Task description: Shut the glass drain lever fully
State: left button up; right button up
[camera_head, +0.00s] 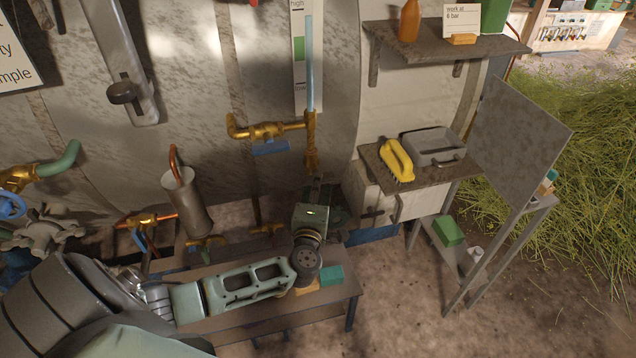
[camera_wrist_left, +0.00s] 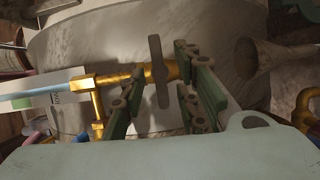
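The sight glass (camera_head: 310,62) with a pale blue column stands on the back wall in the head view. Its brass drain fitting (camera_head: 312,150) hangs below and shows in the left wrist view (camera_wrist_left: 130,78). There a flat grey-brown lever (camera_wrist_left: 158,70) crosses the brass near its end. My left gripper (camera_head: 318,190) is just below the fitting. In the wrist view its green fingers (camera_wrist_left: 160,103) are open, with the lever between them. I cannot tell whether either finger touches it. The lever cannot be made out in the head view. My right gripper is not in view.
A blue-handled brass valve (camera_head: 270,132) is left of the glass. A low bench (camera_head: 330,308) is beneath my left arm. A shelf at right (camera_head: 425,178) holds a yellow brush (camera_head: 396,160) and a grey tray (camera_head: 433,146). A grey metal can (camera_head: 186,205) stands left.

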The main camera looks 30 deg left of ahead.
pick_arm(q)
jog(key=v, duration=1)
jog(key=shift+s, duration=0.15)
